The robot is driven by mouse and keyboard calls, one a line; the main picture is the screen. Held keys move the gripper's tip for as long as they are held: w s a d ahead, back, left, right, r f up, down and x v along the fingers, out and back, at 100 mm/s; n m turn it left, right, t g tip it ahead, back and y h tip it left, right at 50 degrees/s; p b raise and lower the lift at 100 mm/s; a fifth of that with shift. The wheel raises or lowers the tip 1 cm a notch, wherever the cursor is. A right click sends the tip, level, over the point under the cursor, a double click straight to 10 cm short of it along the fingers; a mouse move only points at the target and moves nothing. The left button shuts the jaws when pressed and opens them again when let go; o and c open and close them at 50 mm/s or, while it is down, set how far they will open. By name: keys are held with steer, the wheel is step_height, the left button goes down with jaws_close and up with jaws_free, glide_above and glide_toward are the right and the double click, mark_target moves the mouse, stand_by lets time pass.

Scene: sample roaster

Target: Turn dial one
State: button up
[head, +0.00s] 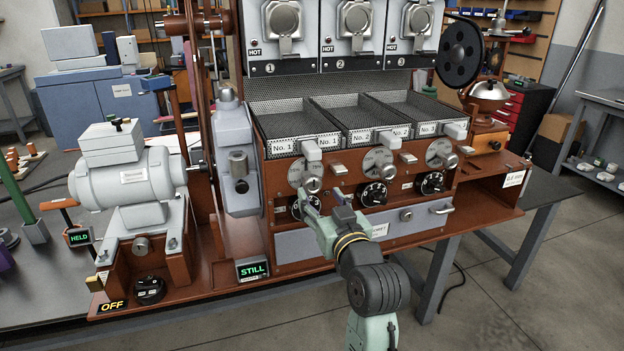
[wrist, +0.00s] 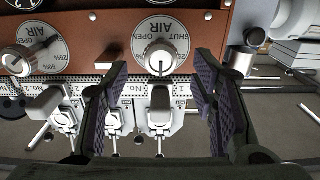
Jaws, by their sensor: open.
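The black numbered dial (head: 303,208) under the No. 1 tray sits low on the brown front panel. My gripper partly covers it in the head view. My gripper (head: 324,195) is open in front of the panel's left part, with its fingers apart and empty. Above the black dial is a silver air knob (head: 305,177) on a round plate. The wrist view is upside down and shows this air knob (wrist: 160,58) between and beyond my open fingers (wrist: 162,75). The black dial (wrist: 163,2) is only a sliver at the top edge there.
Two more black dials (head: 373,194) (head: 432,183) and two more air knobs (head: 383,166) sit to the right. Mesh trays (head: 290,122) with grey handles jut out above. A grey drawer (head: 415,217) lies below. A grey fixture (head: 238,165) stands left.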

mark_target(314, 188)
steer(key=p+x, duration=0.1)
steer(key=x, duration=0.5)
steer(key=c, duration=1.2)
steer(key=shift+o, duration=0.2)
